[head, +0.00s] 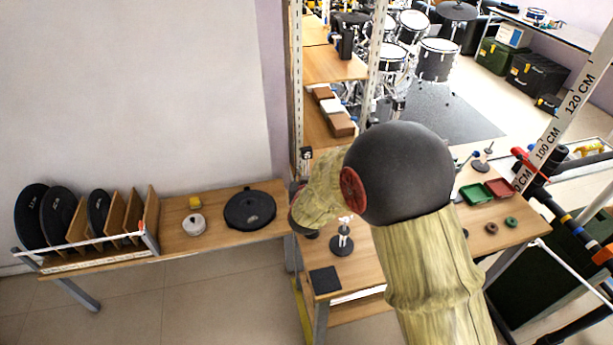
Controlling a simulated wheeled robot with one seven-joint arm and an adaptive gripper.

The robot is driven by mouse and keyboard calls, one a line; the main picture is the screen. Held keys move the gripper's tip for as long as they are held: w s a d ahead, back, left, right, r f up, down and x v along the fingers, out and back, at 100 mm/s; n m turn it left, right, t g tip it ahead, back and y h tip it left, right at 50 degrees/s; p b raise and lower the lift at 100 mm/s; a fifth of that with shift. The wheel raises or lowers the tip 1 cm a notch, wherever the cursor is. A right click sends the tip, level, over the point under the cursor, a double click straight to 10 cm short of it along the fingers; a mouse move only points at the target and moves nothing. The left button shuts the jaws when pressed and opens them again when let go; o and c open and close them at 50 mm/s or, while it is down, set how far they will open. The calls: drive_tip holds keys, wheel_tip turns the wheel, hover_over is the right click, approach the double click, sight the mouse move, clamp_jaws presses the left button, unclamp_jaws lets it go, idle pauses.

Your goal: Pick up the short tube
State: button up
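No short tube can be made out for certain. A small dark stand with a pale upright piece (343,235) is on the wooden table (367,266), just right of my forearm's end. I cannot tell whether that pale piece is a tube. My arm rises from the bottom right, bends at a large black joint and reaches left over the table. Its far end is a dark rounded part near the table's left side. The gripper's fingers do not show. My arm hides part of the table.
A black square pad (325,281) lies at the table's front left corner. Green (474,194) and red (498,187) trays and two small rings sit at the right. The left shelf holds a black disc (250,209), a white round item (194,225) and a disc rack.

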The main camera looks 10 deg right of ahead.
clamp_jaws()
idle(0.5)
wheel_tip(320, 180, up, 18)
drive_tip(key=p, duration=0.7)
hover_over(306, 148)
drive_tip(key=shift+r, duration=0.1)
